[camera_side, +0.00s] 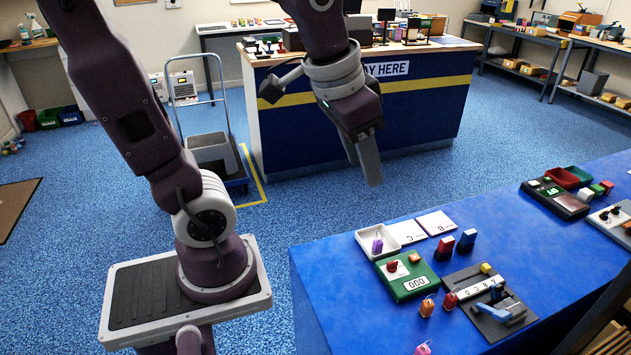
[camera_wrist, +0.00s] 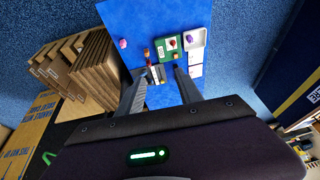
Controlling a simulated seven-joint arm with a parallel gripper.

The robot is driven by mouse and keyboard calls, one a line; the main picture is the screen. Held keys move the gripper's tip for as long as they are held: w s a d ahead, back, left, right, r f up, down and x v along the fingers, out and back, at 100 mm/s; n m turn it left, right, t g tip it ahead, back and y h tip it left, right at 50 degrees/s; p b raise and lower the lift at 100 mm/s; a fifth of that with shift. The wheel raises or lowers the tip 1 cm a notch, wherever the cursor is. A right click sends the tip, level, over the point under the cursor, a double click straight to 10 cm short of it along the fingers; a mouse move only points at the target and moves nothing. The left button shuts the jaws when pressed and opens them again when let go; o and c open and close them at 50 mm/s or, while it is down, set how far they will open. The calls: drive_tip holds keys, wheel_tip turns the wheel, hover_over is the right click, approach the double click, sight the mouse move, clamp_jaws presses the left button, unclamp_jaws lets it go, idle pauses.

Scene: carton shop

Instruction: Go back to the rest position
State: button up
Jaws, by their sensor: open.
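My gripper (camera_side: 362,165) hangs in the air to the left of and above the blue work table (camera_side: 330,292), with the blue floor and the pay counter behind it in the side view. In the wrist view my gripper (camera_wrist: 160,88) shows its two fingers spread apart with nothing between them. It touches none of the things on the table. My arm reaches up from its base at the left, and its elbow is cut off by the top of the side view.
The table holds a white tray (camera_side: 364,233), a green counter box (camera_side: 411,291), a grey device (camera_side: 474,279) and small coloured pieces. A pay counter (camera_side: 428,113) and a trolley (camera_side: 241,170) stand behind. Stacked cartons (camera_wrist: 84,75) show in the wrist view.

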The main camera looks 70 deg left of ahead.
drive_tip(key=s+d+t, duration=0.1)
drive_tip(key=s+d, duration=0.2)
drive_tip(key=s, duration=0.6)
drive_tip(key=shift+h, duration=0.3)
